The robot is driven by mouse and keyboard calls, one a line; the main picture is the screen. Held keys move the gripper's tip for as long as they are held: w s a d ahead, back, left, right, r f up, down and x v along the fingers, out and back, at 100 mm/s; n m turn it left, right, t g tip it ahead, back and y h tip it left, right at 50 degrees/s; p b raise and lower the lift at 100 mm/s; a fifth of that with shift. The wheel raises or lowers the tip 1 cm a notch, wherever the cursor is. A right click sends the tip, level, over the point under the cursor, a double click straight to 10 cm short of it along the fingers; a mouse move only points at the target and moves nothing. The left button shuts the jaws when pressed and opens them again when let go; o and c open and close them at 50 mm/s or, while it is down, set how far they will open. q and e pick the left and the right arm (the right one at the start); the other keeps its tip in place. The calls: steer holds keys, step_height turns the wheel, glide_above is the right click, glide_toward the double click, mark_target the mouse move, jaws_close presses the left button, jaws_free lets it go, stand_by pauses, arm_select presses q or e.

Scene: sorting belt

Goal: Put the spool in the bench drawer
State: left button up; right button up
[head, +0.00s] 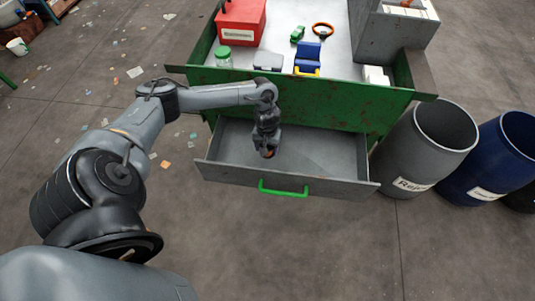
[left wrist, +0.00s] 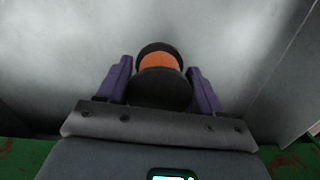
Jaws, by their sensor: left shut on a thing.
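The spool (left wrist: 160,61) has black flanges and an orange middle. It sits between the purple fingers of my left gripper (head: 267,152), which is shut on it. In the head view only a small orange bit shows at the fingertips. The bench drawer (head: 225,176) is grey with a green handle (head: 283,188) and stands pulled open. My left gripper points down over the open drawer, toward its left-middle part. In the left wrist view the grey drawer floor lies beyond the spool. I cannot tell whether the spool touches the floor. My right gripper is not in view.
The green bench (head: 290,100) stands above the drawer. A grey barrel (head: 410,155) and a blue barrel (head: 495,155) stand at the right.

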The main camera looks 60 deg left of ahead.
arm_select(q)
step_height(320, 180, down, 5)
steer(key=shift+r+b, duration=0.2)
steer(key=shift+b, duration=0.75)
steer(key=o, duration=1.1)
steer(key=shift+c, duration=0.2)
steer(key=shift+r, duration=0.15)
step_height(320, 180, up, 10)
steer(key=p, duration=0.4)
steer(key=shift+r+p, duration=0.25)
steer(key=shift+p, duration=0.05)
steer(key=shift+r, duration=0.7)
